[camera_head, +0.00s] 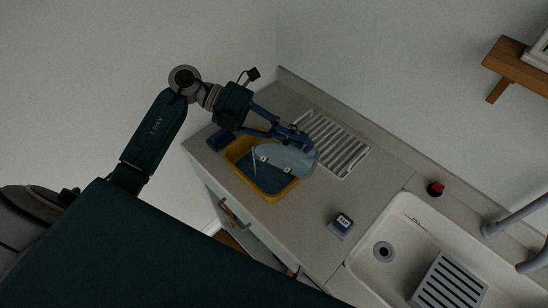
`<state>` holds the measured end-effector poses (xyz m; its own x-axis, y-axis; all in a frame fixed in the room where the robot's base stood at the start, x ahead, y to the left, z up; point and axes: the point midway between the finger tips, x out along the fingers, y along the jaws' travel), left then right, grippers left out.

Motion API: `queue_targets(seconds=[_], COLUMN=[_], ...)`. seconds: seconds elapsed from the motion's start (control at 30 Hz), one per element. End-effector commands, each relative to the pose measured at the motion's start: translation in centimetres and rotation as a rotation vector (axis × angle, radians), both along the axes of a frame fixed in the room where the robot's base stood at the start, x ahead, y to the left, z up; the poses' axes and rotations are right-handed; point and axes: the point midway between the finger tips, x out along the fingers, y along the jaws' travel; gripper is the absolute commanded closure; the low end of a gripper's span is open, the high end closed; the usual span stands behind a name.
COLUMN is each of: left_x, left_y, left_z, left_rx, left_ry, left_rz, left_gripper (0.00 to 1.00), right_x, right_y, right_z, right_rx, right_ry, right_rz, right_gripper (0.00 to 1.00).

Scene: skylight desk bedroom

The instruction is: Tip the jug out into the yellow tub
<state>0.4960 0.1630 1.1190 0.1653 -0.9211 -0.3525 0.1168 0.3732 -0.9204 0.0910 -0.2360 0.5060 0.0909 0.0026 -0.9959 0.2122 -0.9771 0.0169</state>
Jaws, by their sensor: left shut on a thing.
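The yellow tub (270,198) sits on the grey counter, with dark blue showing inside it. A pale, see-through jug (296,160) lies tilted on its side over the tub's upper right part. My left gripper (299,138) is shut on the jug at its upper side. A thin pale streak shows at the tub's left inside; I cannot tell whether it is liquid or part of the jug. The jug hides part of the tub. My right gripper is not in view.
A dark blue object (220,140) sits beside the tub's left end. A ribbed drainer (345,155) lies right of the jug. A small labelled box (341,224), a red-topped item (436,188) and a white sink (400,222) with a grey tap (515,220) are farther right.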

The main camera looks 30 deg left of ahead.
Motion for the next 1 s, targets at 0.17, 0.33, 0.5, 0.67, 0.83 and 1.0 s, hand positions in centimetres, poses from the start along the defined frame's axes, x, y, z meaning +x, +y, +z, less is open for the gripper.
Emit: queue_targets(seconds=[0.17,0.33,0.5,0.67,0.83,1.0], left_x=[0.0,0.0,-0.1,-0.1,-0.1,-0.1], left_y=[0.3,0.6,0.8,0.8,0.8,0.8], left_z=[0.1,0.5,0.8,0.8,0.8,0.8], left_rx=[-0.025,-0.055,-0.074,-0.075,-0.075,-0.077], left_ry=[-0.005,-0.011,-0.015,-0.014,-0.014,-0.014], left_rz=[0.001,0.000,0.001,0.001,0.001,0.001], left_gripper=[1.00,1.00,1.00,1.00,1.00,1.00], right_x=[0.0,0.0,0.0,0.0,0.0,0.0], right_y=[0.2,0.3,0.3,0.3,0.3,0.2], right_z=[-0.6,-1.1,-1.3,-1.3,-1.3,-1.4], right_rx=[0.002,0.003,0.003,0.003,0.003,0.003], right_ry=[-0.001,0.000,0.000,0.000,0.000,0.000], right_rz=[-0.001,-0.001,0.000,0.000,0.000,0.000], right_gripper=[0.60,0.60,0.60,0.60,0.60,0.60])
